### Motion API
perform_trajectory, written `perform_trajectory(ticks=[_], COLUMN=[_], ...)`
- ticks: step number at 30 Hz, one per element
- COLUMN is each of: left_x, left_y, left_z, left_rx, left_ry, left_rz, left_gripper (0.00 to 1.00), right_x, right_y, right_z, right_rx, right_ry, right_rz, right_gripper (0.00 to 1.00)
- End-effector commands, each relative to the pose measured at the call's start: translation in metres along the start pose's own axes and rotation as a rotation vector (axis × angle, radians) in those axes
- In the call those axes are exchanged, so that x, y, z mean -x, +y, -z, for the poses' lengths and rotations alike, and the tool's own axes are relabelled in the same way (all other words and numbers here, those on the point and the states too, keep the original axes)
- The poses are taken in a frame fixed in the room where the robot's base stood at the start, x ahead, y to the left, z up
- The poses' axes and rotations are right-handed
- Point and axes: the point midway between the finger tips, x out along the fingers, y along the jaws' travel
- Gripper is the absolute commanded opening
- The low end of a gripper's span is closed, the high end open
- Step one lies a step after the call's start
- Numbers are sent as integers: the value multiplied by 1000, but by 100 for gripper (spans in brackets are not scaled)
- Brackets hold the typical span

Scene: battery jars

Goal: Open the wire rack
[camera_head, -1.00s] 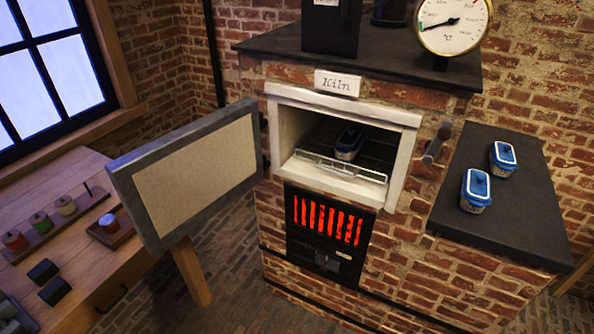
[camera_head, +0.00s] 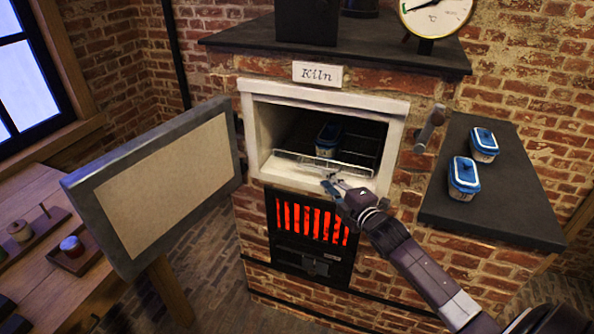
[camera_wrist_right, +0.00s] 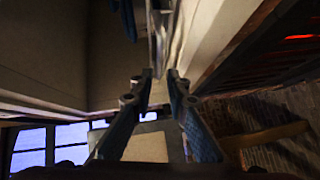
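The wire rack (camera_head: 300,157) sits inside the open kiln (camera_head: 249,130), with its thin front rail at the mouth. A blue-lidded jar (camera_head: 328,140) stands on the rack inside. My right gripper (camera_head: 331,182) is at the kiln mouth, close to the rack's front rail. In the right wrist view its two fingers (camera_wrist_right: 160,75) are apart with nothing clasped between them. The rack's pale rail (camera_wrist_right: 158,35) lies ahead, in line with the gap; I cannot tell whether a finger touches it. My left gripper is out of view.
The kiln door (camera_head: 158,185) hangs open at the left. Glowing grate bars (camera_head: 310,222) lie below the opening. Two blue-lidded jars (camera_head: 464,180) stand on the dark side shelf (camera_head: 510,215) at the right. A wooden bench (camera_head: 50,205) stands at the far left.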

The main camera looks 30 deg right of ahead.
Motion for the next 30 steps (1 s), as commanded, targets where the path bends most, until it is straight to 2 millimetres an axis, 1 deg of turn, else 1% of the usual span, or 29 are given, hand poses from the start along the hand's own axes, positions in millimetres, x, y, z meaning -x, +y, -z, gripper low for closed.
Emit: perform_trajectory(ticks=[5, 13, 18, 22, 30], left_x=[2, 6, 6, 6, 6], left_y=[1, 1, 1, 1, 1], left_z=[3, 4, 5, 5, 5], left_rx=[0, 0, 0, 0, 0], left_ry=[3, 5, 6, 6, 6], left_rz=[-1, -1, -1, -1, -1], left_gripper=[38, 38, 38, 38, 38], right_x=[-16, -56, -71, -76, -77], right_y=[3, 3, 1, 1, 0], right_z=[-1, 0, 0, 0, 0], right_rx=[2, 2, 1, 2, 2], right_ry=[-1, -1, 0, 0, 0], right_rz=[-4, -3, -2, -2, -2], right_gripper=[15, 15, 15, 15, 15])
